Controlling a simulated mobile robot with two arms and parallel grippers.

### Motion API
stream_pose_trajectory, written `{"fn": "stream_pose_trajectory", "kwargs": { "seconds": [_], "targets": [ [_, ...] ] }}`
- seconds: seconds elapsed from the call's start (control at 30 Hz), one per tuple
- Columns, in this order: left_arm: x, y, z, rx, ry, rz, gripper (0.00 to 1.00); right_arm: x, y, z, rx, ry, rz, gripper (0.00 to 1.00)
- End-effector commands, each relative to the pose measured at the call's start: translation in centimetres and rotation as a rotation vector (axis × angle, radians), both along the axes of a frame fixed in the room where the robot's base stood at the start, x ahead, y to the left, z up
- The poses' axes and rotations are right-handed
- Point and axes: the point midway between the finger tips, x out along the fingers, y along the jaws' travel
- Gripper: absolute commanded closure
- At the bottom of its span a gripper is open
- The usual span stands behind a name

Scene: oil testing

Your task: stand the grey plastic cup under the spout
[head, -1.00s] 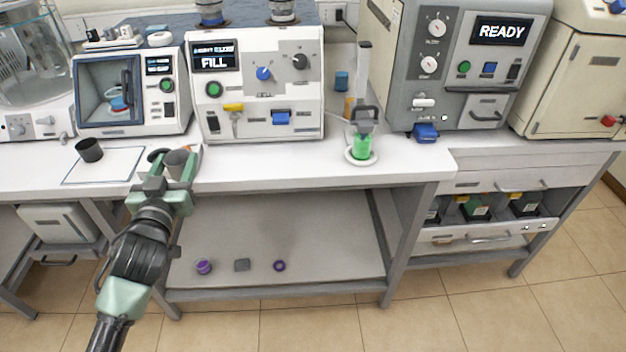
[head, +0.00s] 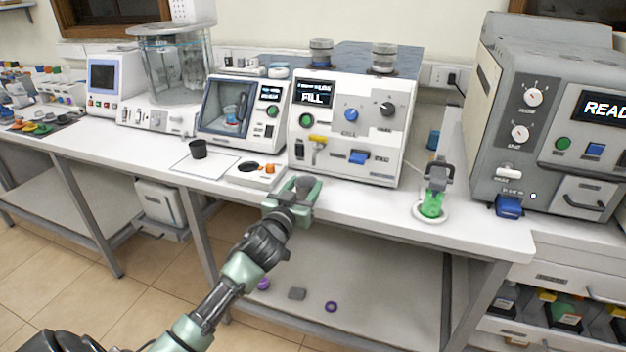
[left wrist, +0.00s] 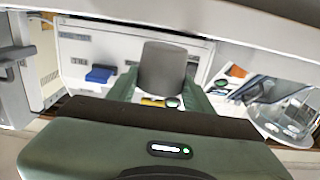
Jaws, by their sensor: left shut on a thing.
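My left gripper (head: 303,188) is shut on the grey plastic cup (head: 303,183) at the bench's front edge. In the left wrist view the grey cup (left wrist: 163,68) stands between the green fingers of the left gripper (left wrist: 160,95). The white filling machine (head: 352,125), with FILL on its display, stands behind the gripper. The spout (head: 313,156) appears below its yellow lever (head: 318,139), at the machine's lower left front. The cup is in front of the machine, apart from the spout. My right gripper is not in view.
A black cup (head: 198,149) stands on a white mat (head: 190,168) at left. A small white unit with a black disc and orange knob (head: 270,169) sits just left of the gripper. The bench between is clear.

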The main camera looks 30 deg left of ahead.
Motion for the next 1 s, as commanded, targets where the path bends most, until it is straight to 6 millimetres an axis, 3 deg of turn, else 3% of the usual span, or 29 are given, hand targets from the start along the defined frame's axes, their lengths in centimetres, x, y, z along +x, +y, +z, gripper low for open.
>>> {"fn": "stream_pose_trajectory", "kwargs": {
  "seconds": [0.47,0.57,0.97,1.0],
  "targets": [
    [5.7,1.4,0.1,0.001,0.0,0.001,0.88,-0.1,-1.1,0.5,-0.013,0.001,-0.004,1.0],
    [5.4,1.3,-1.4,-0.001,0.003,0.0,0.88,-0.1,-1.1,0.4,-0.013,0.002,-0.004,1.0],
    [5.4,1.2,-2.0,-0.001,0.0,-0.001,0.88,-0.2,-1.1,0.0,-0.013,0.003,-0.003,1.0],
    [5.4,1.2,-1.9,-0.001,0.0,-0.001,0.44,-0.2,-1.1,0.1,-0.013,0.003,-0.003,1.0]
  ]
}}
